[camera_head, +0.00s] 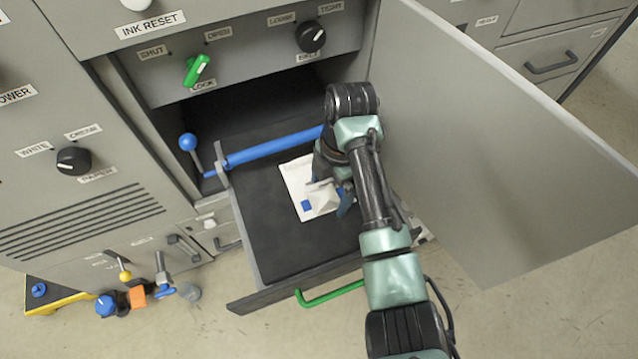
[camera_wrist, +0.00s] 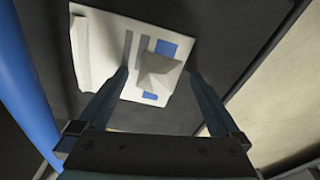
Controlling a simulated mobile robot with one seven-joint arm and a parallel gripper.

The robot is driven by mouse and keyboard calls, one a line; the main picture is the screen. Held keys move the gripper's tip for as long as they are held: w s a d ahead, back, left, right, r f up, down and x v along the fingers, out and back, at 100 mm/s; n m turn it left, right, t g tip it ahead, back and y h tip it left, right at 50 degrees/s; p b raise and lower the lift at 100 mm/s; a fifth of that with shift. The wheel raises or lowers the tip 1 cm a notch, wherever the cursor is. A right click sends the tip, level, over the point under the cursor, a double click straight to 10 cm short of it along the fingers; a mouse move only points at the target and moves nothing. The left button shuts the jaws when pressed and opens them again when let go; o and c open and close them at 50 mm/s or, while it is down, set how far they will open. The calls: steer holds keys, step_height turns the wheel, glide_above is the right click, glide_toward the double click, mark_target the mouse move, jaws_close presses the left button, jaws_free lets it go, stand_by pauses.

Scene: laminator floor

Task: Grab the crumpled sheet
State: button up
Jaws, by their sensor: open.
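The crumpled sheet (camera_head: 295,178) is white with blue patches. It lies on the dark bed of the pulled-out drawer (camera_head: 265,225), beside the blue roller. In the wrist view the sheet (camera_wrist: 105,45) has a raised peak in its middle and a folded-up left edge. My gripper (camera_head: 332,197) is over the sheet's right part and hides some of it. In the wrist view my gripper (camera_wrist: 158,74) is open, with one finger on each side of the peak. I see no grip on the paper, and cannot tell how far the fingertips are above the bed.
The blue roller (camera_head: 272,148) crosses the bed behind the sheet, with a blue ball lever (camera_head: 188,142) at its left. An open grey door (camera_head: 490,130) stands right of my arm. The drawer has a green handle (camera_head: 330,293). Green (camera_head: 196,71) and black knobs (camera_head: 310,37) sit above.

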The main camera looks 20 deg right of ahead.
steer(key=c, duration=1.4)
